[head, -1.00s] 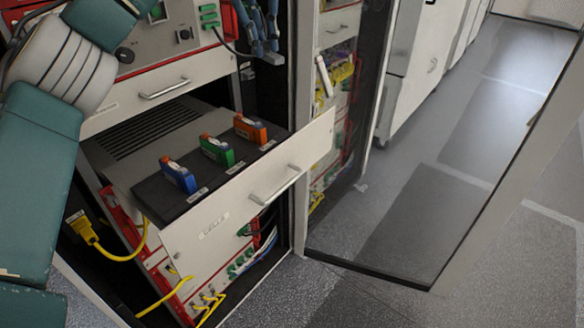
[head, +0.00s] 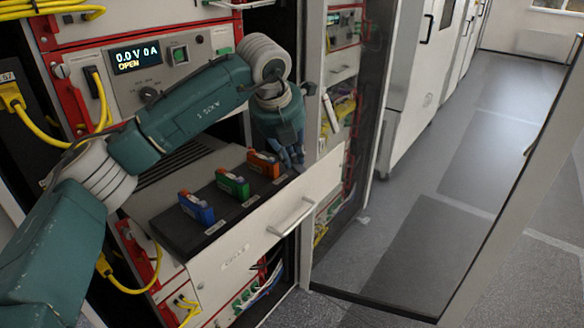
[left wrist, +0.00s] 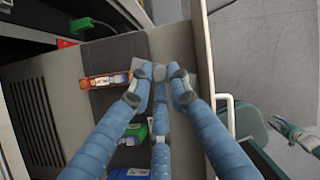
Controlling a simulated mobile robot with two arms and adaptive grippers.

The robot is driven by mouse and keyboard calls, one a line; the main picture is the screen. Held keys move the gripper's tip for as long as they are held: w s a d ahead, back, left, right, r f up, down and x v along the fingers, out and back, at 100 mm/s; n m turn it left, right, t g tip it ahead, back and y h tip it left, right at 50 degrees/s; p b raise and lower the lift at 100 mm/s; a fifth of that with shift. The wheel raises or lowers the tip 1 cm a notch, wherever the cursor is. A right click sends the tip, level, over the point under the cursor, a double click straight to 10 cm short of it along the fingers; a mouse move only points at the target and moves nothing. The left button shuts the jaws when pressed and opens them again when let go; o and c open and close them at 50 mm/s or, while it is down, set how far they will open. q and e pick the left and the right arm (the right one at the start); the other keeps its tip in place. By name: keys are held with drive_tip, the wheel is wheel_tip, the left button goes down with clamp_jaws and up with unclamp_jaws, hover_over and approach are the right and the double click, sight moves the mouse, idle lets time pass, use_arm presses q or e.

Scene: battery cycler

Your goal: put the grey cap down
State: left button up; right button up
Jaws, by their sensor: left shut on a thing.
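My left gripper (head: 292,163) is low over the front right corner of the open drawer, just right of the orange cell block. In the left wrist view its blue fingers (left wrist: 158,85) close around a small light-grey piece, which looks like the grey cap (left wrist: 147,69). The fingers hide part of it, and I cannot tell whether it touches the dark mat (left wrist: 112,50). In the head view the cap cannot be made out. My right gripper (left wrist: 298,133) shows at the right of the left wrist view, beyond the drawer; its jaw state is unclear.
Orange (head: 263,165), green (head: 232,184) and blue (head: 196,207) cell blocks stand in a row on the mat. The drawer front (head: 262,238) has a bar handle (head: 291,217). The cycler panel (head: 160,65) reads "0.0 V 0 A OPEN". A glass door stands open at right.

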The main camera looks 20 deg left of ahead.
use_arm(q)
drive_tip(key=shift+f, duration=0.6)
wheel_tip(320, 180, down, 3)
drive_tip(key=shift+f+p, duration=0.15)
drive_tip(key=shift+p, duration=0.5)
drive_tip(key=shift+f, duration=0.15)
use_arm(e)
drive_tip(key=shift+w+r, duration=0.65)
drive_tip(key=shift+w, duration=0.2)
use_arm(q)
drive_tip(key=shift+f, duration=0.15)
drive_tip(key=shift+f+b, duration=0.45)
drive_tip(key=shift+b, duration=0.3)
drive_tip(key=o, duration=0.8)
drive_tip(key=shift+r, duration=0.1)
drive_tip(key=shift+o, duration=0.2)
use_arm(e)
drive_tip(key=shift+s+d+f, duration=0.1)
drive_tip(key=shift+s+f, duration=0.4)
drive_tip(key=shift+f, duration=0.1)
